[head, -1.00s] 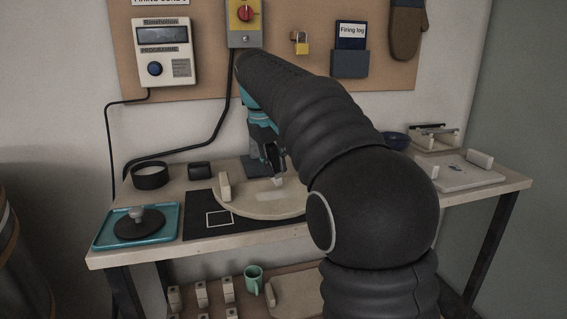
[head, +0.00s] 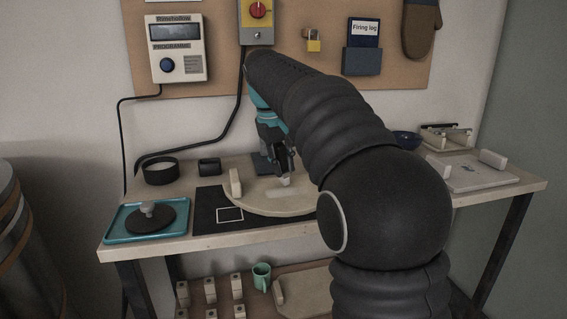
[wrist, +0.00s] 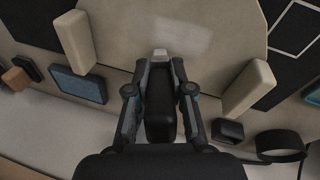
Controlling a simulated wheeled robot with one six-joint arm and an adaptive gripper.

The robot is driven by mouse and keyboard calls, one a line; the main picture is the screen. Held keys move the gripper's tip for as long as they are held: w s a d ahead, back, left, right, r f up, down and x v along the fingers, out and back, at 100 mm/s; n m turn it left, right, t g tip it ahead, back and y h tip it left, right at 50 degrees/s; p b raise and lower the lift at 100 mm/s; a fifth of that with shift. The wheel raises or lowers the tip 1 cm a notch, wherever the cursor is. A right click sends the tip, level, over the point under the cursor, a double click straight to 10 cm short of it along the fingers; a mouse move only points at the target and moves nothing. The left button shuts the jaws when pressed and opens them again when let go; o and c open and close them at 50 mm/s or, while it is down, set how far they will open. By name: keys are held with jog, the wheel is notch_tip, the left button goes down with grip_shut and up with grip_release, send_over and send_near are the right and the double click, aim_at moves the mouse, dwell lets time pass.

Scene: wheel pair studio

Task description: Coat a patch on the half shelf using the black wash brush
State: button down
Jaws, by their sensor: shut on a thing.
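The half shelf (head: 262,206), a pale half-round slab, lies on a black mat (head: 207,222) on the bench. It fills the upper wrist view (wrist: 190,70). My gripper (head: 279,160) is over the slab, shut on the black wash brush (wrist: 160,112). In the wrist view the brush's black handle lies between the fingers (wrist: 159,72), and its pale tip (wrist: 160,53) points at the slab. The tip is at or just above the surface; I cannot tell if it touches. A lighter patch (wrist: 180,38) shows on the slab beyond the tip.
Pale blocks (head: 235,182) (wrist: 75,40) flank the slab. A pale board (head: 470,180) lies at right.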

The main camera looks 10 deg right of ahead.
jog(key=shift+f, duration=0.2)
jog(key=shift+a, duration=0.95)
jog(key=shift+a+f, duration=0.2)
jog(key=shift+a, duration=1.15)
jog(key=shift+r, duration=0.25)
jog(key=shift+d, duration=0.1)
jog(key=shift+d+f, duration=0.1)
jog(key=shift+d, duration=2.1)
